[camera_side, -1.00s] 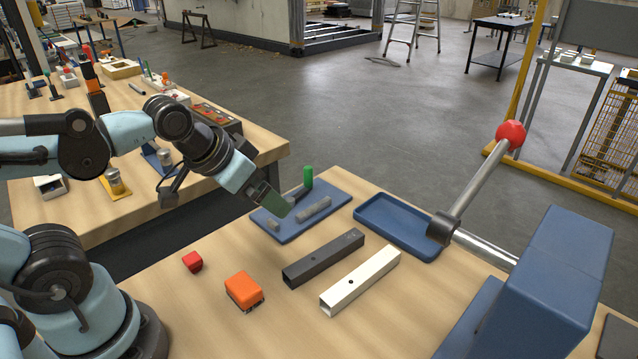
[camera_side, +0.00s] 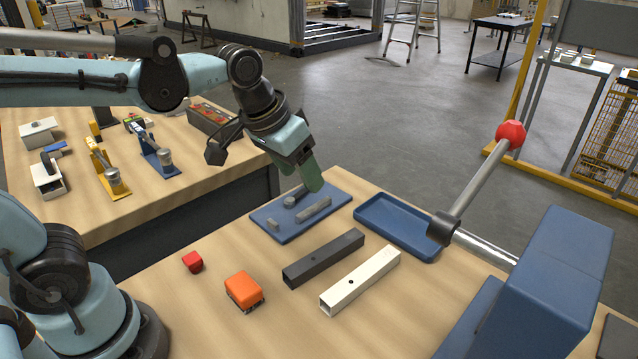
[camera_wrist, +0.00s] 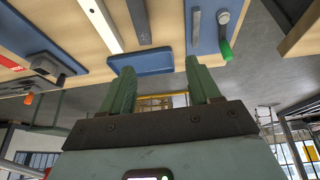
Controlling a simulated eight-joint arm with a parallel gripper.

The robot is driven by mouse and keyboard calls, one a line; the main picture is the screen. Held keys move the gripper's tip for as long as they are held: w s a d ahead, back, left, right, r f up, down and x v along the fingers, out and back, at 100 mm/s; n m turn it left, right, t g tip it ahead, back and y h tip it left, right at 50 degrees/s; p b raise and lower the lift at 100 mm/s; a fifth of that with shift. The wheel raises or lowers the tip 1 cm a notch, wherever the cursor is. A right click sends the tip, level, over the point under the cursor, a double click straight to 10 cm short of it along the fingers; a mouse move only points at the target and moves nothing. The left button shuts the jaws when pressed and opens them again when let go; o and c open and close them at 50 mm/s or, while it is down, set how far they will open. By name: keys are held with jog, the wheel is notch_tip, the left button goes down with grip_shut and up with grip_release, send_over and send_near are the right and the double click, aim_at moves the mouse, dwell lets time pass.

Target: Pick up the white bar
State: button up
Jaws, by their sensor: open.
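The white bar (camera_side: 360,281) is a square hollow tube lying flat on the wooden table in the side view, at the front right of a dark grey bar (camera_side: 323,258). In the wrist view the white bar (camera_wrist: 101,24) shows at the upper left, partly cut off by the frame edge. My gripper (camera_side: 318,188) is above the blue mat behind the bars, apart from the white bar. In the wrist view its two green fingers (camera_wrist: 158,78) are spread with nothing between them.
A blue tray (camera_side: 399,225) lies behind the white bar. A blue mat (camera_side: 277,233) holds grey parts. An orange block (camera_side: 242,290) and a red cube (camera_side: 192,262) sit left of the bars. A blue machine with a red-knobbed lever (camera_side: 510,134) stands at right.

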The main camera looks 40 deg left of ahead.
jog(key=w+d+g, duration=0.2)
jog(key=w+d, duration=0.4)
jog(key=w, duration=0.1)
jog(key=g, duration=0.3)
send_over(392, 250)
notch_tip(392, 250, down, 5)
jog(key=shift+y, duration=0.3)
notch_tip(392, 250, down, 12)
jog(key=shift+f, duration=0.15)
